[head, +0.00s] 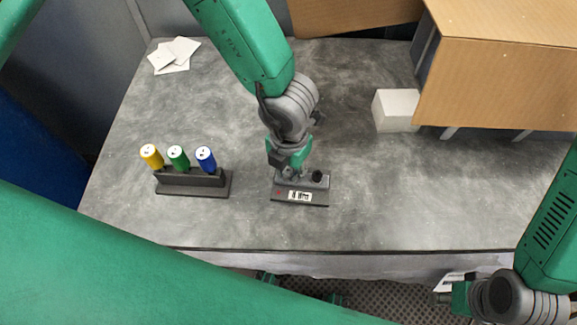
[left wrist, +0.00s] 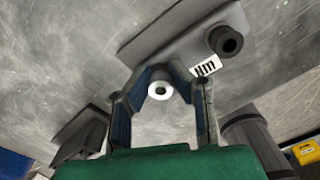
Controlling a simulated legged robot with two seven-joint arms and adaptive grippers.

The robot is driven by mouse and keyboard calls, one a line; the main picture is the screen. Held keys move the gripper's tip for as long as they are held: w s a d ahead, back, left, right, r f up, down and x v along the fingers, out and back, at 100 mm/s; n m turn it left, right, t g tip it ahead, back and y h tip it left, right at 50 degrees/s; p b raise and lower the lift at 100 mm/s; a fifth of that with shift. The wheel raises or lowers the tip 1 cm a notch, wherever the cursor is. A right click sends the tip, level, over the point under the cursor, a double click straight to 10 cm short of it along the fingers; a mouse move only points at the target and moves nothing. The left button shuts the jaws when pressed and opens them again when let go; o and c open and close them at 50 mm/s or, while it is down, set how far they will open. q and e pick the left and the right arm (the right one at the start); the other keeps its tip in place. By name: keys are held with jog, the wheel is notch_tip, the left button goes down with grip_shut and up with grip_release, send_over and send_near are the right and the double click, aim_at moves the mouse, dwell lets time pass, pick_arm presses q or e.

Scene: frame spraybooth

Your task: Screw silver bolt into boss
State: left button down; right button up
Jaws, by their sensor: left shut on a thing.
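A dark fixture block with a pale label (head: 300,196) lies on the grey table; its plate also shows in the left wrist view (left wrist: 165,30). A black round boss (head: 317,176) stands at its right end and shows as a black ring in the left wrist view (left wrist: 226,41). My left gripper (head: 290,172) reaches down over the block's left part, beside the boss. In the left wrist view, its fingers (left wrist: 160,85) are shut on the silver bolt (left wrist: 160,91), whose round end shows between the fingertips. The bolt is hidden in the head view. My right gripper (head: 442,298) is at the lower right, its fingers unclear.
A dark rack (head: 192,188) with yellow, green and blue capped cylinders stands left of the block. A white box (head: 396,110) and a large cardboard box (head: 495,85) are at the right. White papers (head: 174,55) lie at the back left. The table between is clear.

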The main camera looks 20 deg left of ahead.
pick_arm(q)
jog(key=m+p, duration=0.2)
jog(key=shift+s+m+p, duration=0.2)
jog(key=shift+m+p, duration=0.1)
jog(key=shift+p, duration=0.05)
jog(key=shift+m+p, duration=0.5)
jog(key=shift+m, duration=0.2)
jog(key=shift+f, duration=0.2)
jog(key=shift+m, duration=0.3)
jog(key=shift+m, duration=0.6)
jog(key=m, duration=0.3)
jog(key=shift+s, duration=0.1)
